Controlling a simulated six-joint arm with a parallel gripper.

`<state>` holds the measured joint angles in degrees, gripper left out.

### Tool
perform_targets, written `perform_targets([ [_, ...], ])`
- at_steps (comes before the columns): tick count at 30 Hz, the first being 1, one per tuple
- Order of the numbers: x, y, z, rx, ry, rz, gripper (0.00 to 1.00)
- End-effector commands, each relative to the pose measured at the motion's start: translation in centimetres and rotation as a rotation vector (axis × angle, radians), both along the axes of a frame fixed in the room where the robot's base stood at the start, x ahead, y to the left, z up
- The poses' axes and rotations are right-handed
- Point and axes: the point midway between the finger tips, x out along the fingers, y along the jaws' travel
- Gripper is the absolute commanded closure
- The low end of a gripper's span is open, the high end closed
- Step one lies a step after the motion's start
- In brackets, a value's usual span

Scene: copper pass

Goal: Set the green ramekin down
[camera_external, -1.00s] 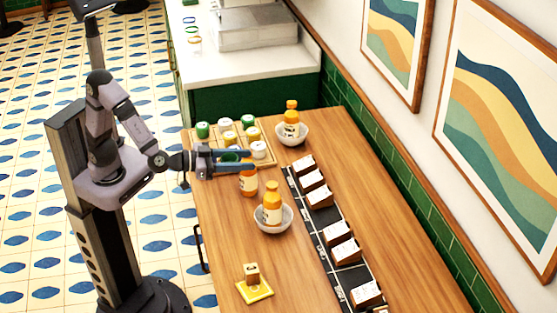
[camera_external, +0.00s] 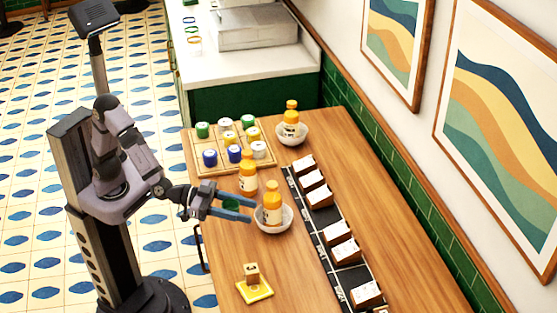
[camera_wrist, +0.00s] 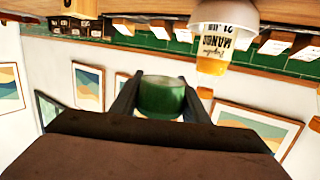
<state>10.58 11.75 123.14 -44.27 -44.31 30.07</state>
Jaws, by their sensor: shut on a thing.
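The green ramekin (camera_external: 231,204) is between the two blue fingers of my gripper (camera_external: 247,210), which is shut on it. In the external view the fingers partly hide it. It appears raised above the near left part of the wooden table, left of the front white bowl. In the wrist view the green ramekin (camera_wrist: 162,98) sits upright-looking between the dark fingers. The wooden grid board (camera_external: 197,171) lies farther back and holds several ramekins: green (camera_external: 203,130), white, yellow and blue (camera_external: 210,157).
A white bowl (camera_external: 274,227) holding an orange bottle (camera_external: 272,200) is close to my fingertips. Another bottle (camera_external: 248,178) stands near the board. A black strip (camera_external: 322,220) with several boxes runs along the right. A yellow pad (camera_external: 255,293) with a block lies in front.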

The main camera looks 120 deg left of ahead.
Motion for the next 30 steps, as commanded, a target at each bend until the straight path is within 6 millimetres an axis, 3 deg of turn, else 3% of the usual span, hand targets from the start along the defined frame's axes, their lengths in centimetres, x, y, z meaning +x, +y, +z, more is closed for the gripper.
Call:
perform_targets([
  [3,0.0,0.0,-1.9,0.002,0.002,0.0,0.81],
  [13,0.0,0.0,-3.5,0.0,-0.001,0.001,0.81],
  [24,0.0,0.0,-8.6,0.0,0.001,0.001,0.81],
  [30,0.0,0.0,-9.0,0.0,-0.003,0.001,0.81],
])
